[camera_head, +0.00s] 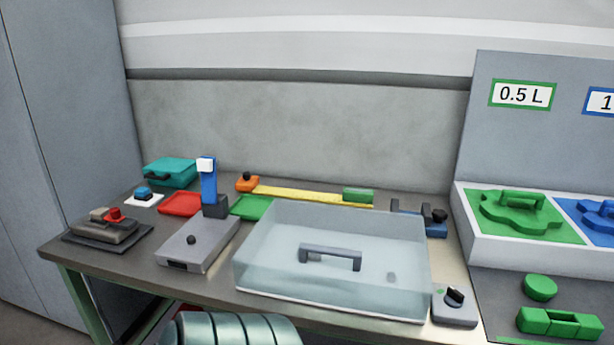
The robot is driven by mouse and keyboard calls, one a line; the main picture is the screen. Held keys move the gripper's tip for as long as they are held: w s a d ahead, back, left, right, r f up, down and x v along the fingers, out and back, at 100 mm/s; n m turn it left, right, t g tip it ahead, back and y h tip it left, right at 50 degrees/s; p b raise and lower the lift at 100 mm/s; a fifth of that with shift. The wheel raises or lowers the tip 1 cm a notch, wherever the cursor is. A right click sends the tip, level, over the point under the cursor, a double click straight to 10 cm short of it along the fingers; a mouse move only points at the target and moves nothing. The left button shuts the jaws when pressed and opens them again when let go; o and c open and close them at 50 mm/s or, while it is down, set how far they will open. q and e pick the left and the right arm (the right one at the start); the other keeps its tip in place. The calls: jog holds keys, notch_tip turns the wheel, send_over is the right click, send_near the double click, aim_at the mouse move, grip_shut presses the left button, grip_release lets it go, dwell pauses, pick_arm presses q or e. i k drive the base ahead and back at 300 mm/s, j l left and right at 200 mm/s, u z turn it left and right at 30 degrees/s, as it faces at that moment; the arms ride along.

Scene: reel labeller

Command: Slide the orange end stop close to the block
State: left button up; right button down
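The orange end stop (247,183) with a dark knob on top sits at the left end of a yellow rail (300,195) near the back of the table. A green block (358,195) sits at the right end of the same rail. A long stretch of bare yellow rail lies between the orange stop and the green block.
A clear cover (280,268) with a grey handle stands in front of the rail. A blue post with a white top (208,180), red tray (181,204), green tray (252,208) and teal case (171,172) are at left. A blue clamp-like part (436,226) lies right.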

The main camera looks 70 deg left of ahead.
aim_at(248, 183)
jog(key=u, duration=2.65)
